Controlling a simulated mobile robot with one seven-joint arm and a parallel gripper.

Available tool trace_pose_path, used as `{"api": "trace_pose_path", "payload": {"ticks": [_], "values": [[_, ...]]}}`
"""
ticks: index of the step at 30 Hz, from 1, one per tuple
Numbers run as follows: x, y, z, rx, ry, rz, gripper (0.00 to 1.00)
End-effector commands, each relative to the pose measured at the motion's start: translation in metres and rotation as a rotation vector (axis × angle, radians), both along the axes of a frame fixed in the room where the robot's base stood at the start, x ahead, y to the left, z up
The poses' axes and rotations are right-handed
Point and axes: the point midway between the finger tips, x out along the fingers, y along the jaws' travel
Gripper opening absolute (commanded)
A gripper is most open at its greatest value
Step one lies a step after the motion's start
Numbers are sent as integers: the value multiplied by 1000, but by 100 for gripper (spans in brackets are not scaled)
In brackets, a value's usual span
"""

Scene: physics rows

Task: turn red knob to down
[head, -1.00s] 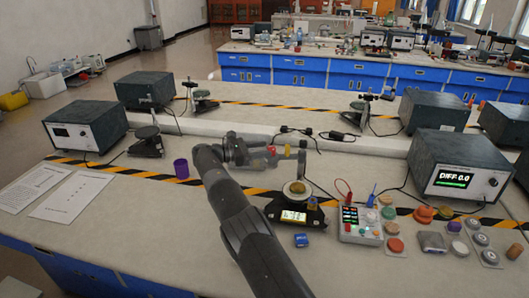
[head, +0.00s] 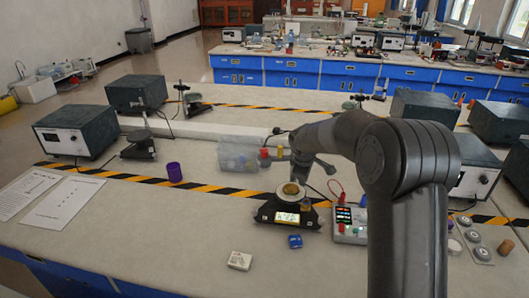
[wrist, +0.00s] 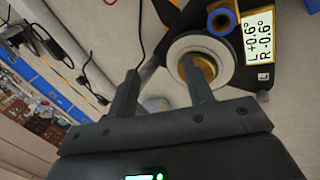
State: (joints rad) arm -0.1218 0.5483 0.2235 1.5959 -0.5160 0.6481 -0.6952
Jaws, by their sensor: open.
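A small red knob-like piece (head: 265,153) shows beside a yellow one (head: 281,152) at the right of a clear box (head: 236,156) in the head view. Its turn position is too small to tell. The end of my arm is just right of these pieces, above the black balance-like device (head: 287,226). My gripper (wrist: 160,68) is open and empty in the wrist view. Its fingers point toward the device's white ring with a brass centre (wrist: 207,58); one fingertip overlaps the ring, and contact cannot be told. The red piece cannot be made out in the wrist view.
A control box (head: 347,225) with red readouts stands right of the device, partly behind my arm. A purple cup (head: 174,172) stands left.

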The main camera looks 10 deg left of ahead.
Motion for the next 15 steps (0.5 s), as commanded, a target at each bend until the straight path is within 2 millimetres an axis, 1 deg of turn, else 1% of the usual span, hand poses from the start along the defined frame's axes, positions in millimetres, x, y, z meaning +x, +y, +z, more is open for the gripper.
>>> {"api": "trace_pose_path", "payload": {"ticks": [1,3,5,6,8,10,12,15], "values": [[-12,3,-5,96,-17,-22,47],[-28,14,-10,230,-47,-53,47],[-39,24,-14,339,-73,-80,47],[-44,33,-19,407,-89,-90,47],[-47,47,-29,503,-110,-93,47],[-45,66,-40,611,-138,-86,47],[-42,83,-47,715,-171,-77,47],[-36,103,-49,870,-230,-81,47]]}}
